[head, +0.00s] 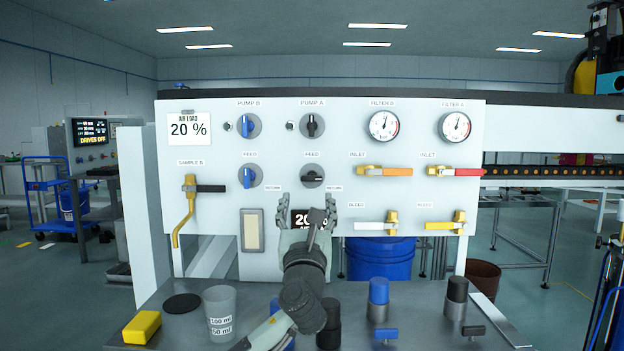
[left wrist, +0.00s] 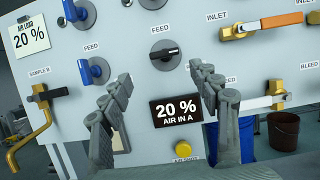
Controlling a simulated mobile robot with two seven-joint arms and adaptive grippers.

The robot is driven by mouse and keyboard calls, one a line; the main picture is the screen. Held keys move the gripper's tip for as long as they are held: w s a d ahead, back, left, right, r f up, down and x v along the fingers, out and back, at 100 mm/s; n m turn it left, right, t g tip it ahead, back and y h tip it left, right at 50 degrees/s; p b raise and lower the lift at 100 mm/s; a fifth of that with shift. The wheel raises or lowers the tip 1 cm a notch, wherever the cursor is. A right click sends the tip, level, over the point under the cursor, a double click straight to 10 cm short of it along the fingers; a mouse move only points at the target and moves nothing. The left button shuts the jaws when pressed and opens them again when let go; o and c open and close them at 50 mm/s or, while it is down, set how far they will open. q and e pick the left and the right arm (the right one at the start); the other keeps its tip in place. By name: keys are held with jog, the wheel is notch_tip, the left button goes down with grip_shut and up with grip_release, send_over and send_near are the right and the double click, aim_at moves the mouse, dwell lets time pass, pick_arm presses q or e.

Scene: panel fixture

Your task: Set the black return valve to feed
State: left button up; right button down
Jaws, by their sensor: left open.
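The black return valve (head: 312,176) is a round knob on the white panel, with FEED above it and RETURN to its lower right. Its black handle lies about level, toward the RETURN side. In the left wrist view the valve (left wrist: 165,55) also shows with its handle level. My left gripper (head: 308,203) is open and empty, its fingers pointing up just below the valve. In the left wrist view its fingertips (left wrist: 160,72) stand apart on either side below the knob; contact is not visible. My right gripper is not in view.
A blue feed valve (head: 249,176) sits left, with pump knobs (head: 312,125) above. A display (left wrist: 178,110) reading 20 % AIR IN A is behind my fingers. Inlet levers (head: 385,171) are to the right. A cup (head: 221,311) and yellow sponge (head: 142,327) stand on the bench.

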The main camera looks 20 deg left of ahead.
aim_at(312, 179)
pick_arm(q)
jog(key=x, duration=0.4)
jog(key=d+x, duration=0.1)
jog(key=x, duration=0.1)
jog(key=shift+r+p, duration=0.35)
jog(key=shift+r, duration=0.1)
jog(key=shift+w+a+r, duration=0.1)
jog(key=shift+w+a, duration=0.05)
jog(key=shift+w, duration=0.2)
jog(key=shift+w+a+r, duration=0.1)
jog(key=shift+w, duration=0.3)
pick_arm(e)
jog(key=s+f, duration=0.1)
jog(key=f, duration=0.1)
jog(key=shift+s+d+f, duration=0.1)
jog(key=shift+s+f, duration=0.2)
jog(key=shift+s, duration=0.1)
pick_arm(q)
jog(key=shift+c, duration=0.6)
jog(key=c, duration=1)
jog(key=shift+c, duration=0.2)
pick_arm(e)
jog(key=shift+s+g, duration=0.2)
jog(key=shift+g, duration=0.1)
